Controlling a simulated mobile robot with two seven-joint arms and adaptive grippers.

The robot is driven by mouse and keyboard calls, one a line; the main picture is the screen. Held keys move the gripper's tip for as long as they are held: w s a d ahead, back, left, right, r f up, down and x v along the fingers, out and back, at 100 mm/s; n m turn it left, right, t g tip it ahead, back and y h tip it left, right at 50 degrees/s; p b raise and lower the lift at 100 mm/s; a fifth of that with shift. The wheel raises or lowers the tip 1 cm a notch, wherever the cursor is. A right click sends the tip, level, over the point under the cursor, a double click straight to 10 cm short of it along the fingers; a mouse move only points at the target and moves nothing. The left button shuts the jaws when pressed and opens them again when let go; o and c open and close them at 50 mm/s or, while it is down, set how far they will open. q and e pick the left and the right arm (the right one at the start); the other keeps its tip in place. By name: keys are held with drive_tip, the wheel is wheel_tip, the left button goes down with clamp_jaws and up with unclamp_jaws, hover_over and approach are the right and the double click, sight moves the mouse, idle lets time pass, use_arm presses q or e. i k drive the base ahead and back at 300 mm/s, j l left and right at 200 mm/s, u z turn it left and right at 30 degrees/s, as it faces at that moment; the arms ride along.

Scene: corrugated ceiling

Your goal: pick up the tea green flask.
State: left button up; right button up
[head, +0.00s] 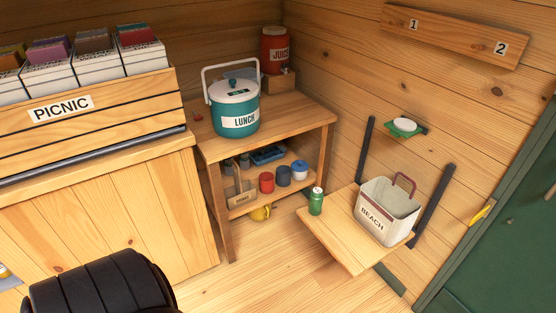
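A small green flask (316,202) with a pale top stands upright on the wooden fold-down shelf (335,236) on the right side of the head view. It is near the shelf's left edge, to the left of the white BEACH basket (373,222) and apart from it. Its front and top show, with nothing in front of it. Neither of my grippers is in view.
A teal LUNCH cooler (236,119) and a red JUICE jug (274,47) stand on a wooden stand (311,121); cups fill its lower shelf. A PICNIC crate (140,92) is at left. Dark brackets (432,205) flank the basket. Floor in front is clear.

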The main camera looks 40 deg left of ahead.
sight(316, 199)
drive_tip(key=u, duration=1.1)
